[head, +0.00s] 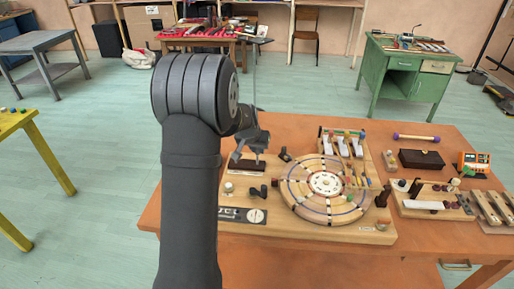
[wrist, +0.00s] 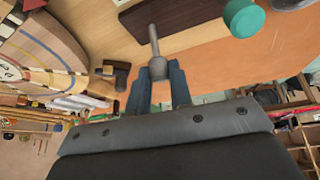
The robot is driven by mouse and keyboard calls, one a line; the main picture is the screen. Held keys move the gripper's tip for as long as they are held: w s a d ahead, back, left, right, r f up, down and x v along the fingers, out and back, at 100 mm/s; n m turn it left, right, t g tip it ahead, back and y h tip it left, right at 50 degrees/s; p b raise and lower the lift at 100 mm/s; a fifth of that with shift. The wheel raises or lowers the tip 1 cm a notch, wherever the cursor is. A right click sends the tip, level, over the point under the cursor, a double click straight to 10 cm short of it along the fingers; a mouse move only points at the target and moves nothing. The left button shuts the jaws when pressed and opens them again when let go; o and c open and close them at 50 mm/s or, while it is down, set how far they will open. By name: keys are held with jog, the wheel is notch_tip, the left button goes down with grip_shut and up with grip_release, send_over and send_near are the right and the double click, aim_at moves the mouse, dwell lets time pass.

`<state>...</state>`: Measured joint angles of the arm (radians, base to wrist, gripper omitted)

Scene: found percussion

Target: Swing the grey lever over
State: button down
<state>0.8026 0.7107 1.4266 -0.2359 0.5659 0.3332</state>
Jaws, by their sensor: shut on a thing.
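In the wrist view, the grey lever (wrist: 154,42) is a thin rod with a thicker rounded end. That end sits between the two blue-grey fingers of my gripper (wrist: 159,78), which are shut on it. The rod runs from the fingers towards a dark brown block (wrist: 185,12) on the wooden board. In the head view, my gripper (head: 254,146) is low over the board's back left part, above the dark block (head: 246,166). The lever cannot be made out clearly there, and my arm covers part of the board's left side.
A round wooden wheel (head: 308,178) with pegs lies right of my gripper on the board (head: 368,236). White keys (head: 343,147) stand behind it. A green round knob (wrist: 245,17) is near the lever in the wrist view. Several blocks and an orange device (head: 473,163) lie farther right.

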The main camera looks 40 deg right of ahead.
jog(key=shift+s+a+t+h, duration=0.5)
jog(key=shift+s+t+h, duration=0.1)
jog(key=shift+t+h, duration=0.2)
jog(key=c, duration=1.3)
grip_release()
jog(key=shift+a+r, duration=0.1)
jog(key=v, duration=1.7)
jog(key=shift+r, duration=0.1)
